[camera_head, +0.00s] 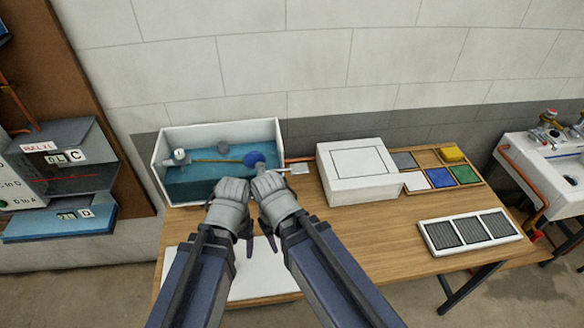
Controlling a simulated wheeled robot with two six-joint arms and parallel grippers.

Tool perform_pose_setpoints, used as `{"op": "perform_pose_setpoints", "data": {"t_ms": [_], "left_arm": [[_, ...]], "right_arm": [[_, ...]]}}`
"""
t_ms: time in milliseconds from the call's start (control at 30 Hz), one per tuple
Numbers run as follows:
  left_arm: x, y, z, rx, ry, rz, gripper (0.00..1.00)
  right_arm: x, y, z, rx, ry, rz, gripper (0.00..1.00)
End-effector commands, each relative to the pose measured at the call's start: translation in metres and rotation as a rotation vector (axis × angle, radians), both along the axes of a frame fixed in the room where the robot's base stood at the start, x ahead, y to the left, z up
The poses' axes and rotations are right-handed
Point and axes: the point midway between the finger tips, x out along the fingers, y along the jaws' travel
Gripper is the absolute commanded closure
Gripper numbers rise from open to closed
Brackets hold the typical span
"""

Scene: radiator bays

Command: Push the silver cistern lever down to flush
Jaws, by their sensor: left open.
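The white cistern (276,135) stands open-topped on the wooden bench, with blue water inside. A small pale silver piece (300,168), which looks like the lever, sticks out to the right of the cistern's front right corner. My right gripper (261,174) is at the cistern's front wall, just left of this piece; its fingertips are too small to tell open from shut. My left gripper (236,182) is beside it on the left, also at the front wall. It is open, and I see nothing held in it. The two grippers hide part of the front wall.
In the cistern are a blue float ball (254,159), a brass rod (215,161) and a white valve (180,156). A white lidded box (358,188) stands close to the right. Farther right are a tray of coloured squares (405,161), a grille panel (470,231) and a sink (552,150).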

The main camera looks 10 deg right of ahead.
Motion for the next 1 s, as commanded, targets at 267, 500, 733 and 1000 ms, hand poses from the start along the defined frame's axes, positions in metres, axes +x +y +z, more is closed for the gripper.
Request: {"op": "perform_pose_setpoints", "data": {"t_ms": [267,500,733,1000], "left_arm": [[0.000,0.000,0.043,-0.001,0.001,0.002,0.31],[0.000,0.000,0.107,-0.001,0.002,0.006,0.31],[-0.001,0.000,0.156,-0.002,0.003,0.009,0.31],[-0.001,0.000,0.185,-0.002,0.002,0.012,0.31]], "right_arm": [[0.037,-0.007,0.042,0.028,-0.049,-0.058,0.86],[0.104,-0.032,0.107,0.080,-0.156,-0.172,1.00],[0.160,-0.063,0.160,0.119,-0.252,-0.270,1.00],[0.195,-0.088,0.192,0.142,-0.318,-0.338,1.00]]}}
